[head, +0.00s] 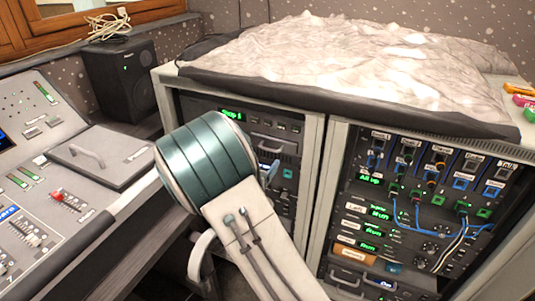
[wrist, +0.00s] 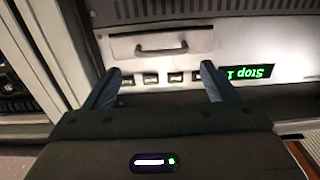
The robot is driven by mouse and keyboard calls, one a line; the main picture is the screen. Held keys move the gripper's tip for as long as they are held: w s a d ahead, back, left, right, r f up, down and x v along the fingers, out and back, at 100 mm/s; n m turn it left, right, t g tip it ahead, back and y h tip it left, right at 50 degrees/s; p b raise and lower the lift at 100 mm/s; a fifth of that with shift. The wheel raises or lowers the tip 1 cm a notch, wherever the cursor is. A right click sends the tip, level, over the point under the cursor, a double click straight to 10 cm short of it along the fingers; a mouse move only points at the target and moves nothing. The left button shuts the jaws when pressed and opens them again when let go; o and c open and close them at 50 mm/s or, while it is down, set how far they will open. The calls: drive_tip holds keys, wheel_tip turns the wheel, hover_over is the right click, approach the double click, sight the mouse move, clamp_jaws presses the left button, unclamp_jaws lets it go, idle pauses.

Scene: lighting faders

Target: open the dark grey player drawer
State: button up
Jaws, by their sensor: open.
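The player drawer (head: 280,143) is a dark grey panel with a bar handle in the left rack bay, partly hidden by my arm in the head view. In the wrist view its front (wrist: 195,37) looks bright and upside down, with the dark handle (wrist: 161,50) across it. It looks flush with the panel. My gripper (wrist: 160,80) is open, its two blue fingers apart below the handle in that view, with nothing seen between them but the panel and its buttons. In the head view one blue finger (head: 268,172) shows beside my arm.
A green "Stop 1" display (wrist: 250,72) sits beside the buttons. A patch rack (head: 430,215) with cables stands right. A grey mixing desk (head: 60,200) and a black speaker (head: 122,80) are left. A crumpled sheet (head: 350,60) covers the rack top.

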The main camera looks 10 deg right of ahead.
drive_tip(key=x, duration=0.5)
drive_tip(key=shift+w+d, duration=0.25)
drive_tip(key=shift+w, duration=0.1)
